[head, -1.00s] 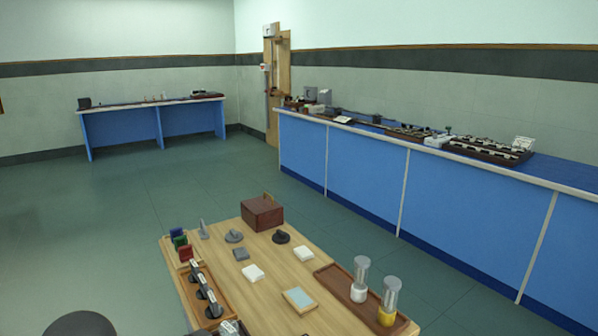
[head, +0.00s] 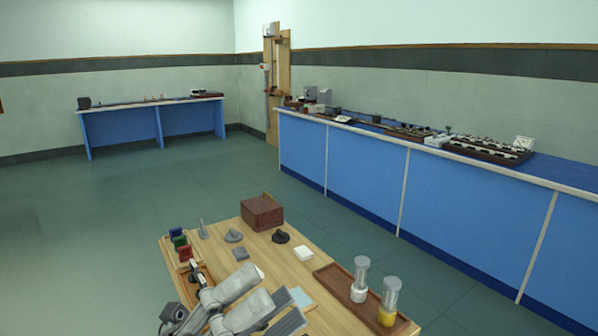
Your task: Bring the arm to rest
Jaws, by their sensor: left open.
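My left gripper (head: 272,298) is in the head view at the bottom, over the near part of the wooden table (head: 330,262). Its grey fingers are spread apart and point up and to the right, with nothing seen between them. It hides most of the brown tray at the table's left, part of a white square block (head: 260,271) and part of a pale blue pad (head: 301,297). Whether it touches anything on the table cannot be told. My right gripper is not in view.
A long blue bench (head: 365,178) runs along the right. Floor at the left is clear.

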